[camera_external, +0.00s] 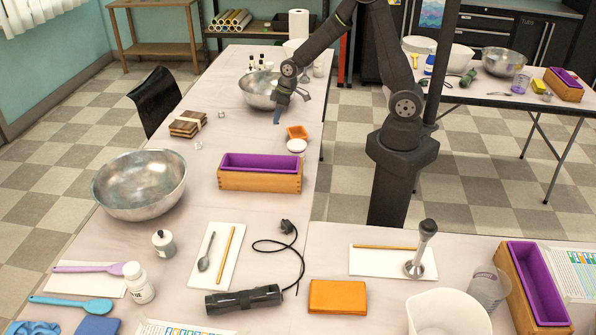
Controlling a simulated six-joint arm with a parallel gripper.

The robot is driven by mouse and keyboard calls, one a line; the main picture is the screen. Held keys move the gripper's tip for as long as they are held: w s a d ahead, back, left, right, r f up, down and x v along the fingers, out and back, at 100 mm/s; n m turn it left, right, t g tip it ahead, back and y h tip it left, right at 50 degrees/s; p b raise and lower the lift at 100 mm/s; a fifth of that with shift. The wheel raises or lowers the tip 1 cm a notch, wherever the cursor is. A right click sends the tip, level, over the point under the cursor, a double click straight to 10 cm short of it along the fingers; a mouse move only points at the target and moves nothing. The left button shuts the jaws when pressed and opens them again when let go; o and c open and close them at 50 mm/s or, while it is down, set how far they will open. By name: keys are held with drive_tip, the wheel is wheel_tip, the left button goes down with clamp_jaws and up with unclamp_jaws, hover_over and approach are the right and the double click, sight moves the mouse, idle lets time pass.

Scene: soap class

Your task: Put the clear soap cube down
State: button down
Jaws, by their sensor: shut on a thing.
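My gripper (278,116) hangs pointing down over the far part of the long table, just right of the far steel bowl. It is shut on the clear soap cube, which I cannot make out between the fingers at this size. Whether the held cube touches the table cannot be told. Two small clear cubes lie on the table to the left: one (221,114) left of the far bowl and one (198,146) just below the brown stack.
The far steel bowl (259,90) stands close to my gripper. A small orange dish (297,132) and a white round dish (296,146) lie below right. A wooden mold with purple liner (260,172) is nearer. Bare table (245,135) lies left of the dishes.

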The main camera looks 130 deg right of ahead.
drive_tip(key=w+a+r+n+y, duration=0.15)
drive_tip(key=w+a+n, duration=0.55)
drive_tip(key=w+a, duration=1.05)
drive_tip(key=w+a+n+y, duration=0.1)
drive_tip(key=w+a+n, duration=0.35)
drive_tip(key=a, duration=0.75)
drive_tip(key=w+a+n+y, duration=0.25)
drive_tip(key=w+a, duration=0.25)
drive_tip(key=a, duration=0.7)
drive_tip(key=n+g, duration=0.3)
drive_tip(key=n, duration=0.8)
hover_over(416, 292)
drive_tip(key=w+d, duration=0.2)
drive_tip(key=w, duration=0.4)
drive_tip(key=x, duration=0.3)
drive_tip(key=d+x, duration=0.1)
drive_tip(key=x, duration=0.3)
drive_tip(key=d+x, duration=0.1)
drive_tip(key=x, duration=0.2)
drive_tip(key=shift+s+d+f, duration=0.1)
drive_tip(key=shift+s+f, duration=0.05)
drive_tip(key=shift+f, duration=0.55)
drive_tip(key=s+a, duration=0.3)
drive_tip(key=shift+w+d+f, duration=0.1)
drive_tip(key=shift+f, duration=0.5)
